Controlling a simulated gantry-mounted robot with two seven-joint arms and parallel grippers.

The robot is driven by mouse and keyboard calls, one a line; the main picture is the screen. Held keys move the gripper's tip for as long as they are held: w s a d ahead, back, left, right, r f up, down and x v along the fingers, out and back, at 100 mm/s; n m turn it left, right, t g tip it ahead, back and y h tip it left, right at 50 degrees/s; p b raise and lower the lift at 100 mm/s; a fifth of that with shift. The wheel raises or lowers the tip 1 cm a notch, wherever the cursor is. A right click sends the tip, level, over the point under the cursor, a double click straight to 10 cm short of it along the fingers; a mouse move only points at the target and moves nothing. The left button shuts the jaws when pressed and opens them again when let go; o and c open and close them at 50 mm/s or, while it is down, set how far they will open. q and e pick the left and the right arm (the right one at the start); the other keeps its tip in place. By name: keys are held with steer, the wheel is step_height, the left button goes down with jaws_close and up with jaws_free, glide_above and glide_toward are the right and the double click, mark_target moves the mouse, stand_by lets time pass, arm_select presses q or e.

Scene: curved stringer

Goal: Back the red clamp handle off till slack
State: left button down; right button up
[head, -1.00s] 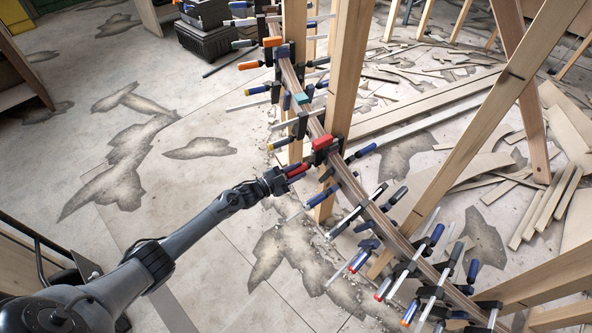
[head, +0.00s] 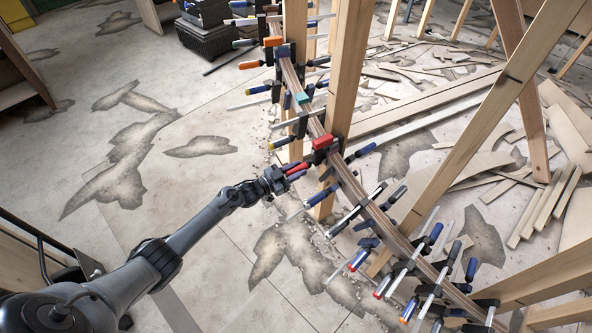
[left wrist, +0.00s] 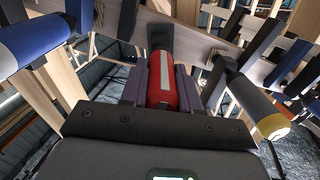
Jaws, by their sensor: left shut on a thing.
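The red clamp handle (left wrist: 161,78) has a pale stripe and shows in the middle of the left wrist view, with a dark end beyond it. My left gripper (left wrist: 160,84) is shut on it, with one purple-grey finger on each side. In the head view the left gripper (head: 291,174) reaches in from the left to the red handle (head: 294,166), just left of the curved laminated stringer (head: 348,183). A red block (head: 323,142) sits on the stringer just above. The gripper hides part of the handle. My right gripper is in neither view.
Several clamps with blue, orange and yellow handles line the stringer closely. A blue handle (left wrist: 36,43) and a grey, yellow-ended handle (left wrist: 252,100) flank the gripper. Wooden posts (head: 350,75) stand behind it. The floor at left is mostly clear.

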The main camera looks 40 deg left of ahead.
arm_select(q)
steer(key=c, duration=0.8)
jaws_free()
steer(key=p+v, duration=0.3)
steer(key=v, duration=0.6)
steer(key=shift+s+p, duration=0.25)
steer(key=shift+p, duration=0.05)
steer(key=shift+s+a, duration=0.3)
steer(key=shift+s, duration=0.3)
steer(key=p+v, duration=0.2)
steer(key=v, duration=0.2)
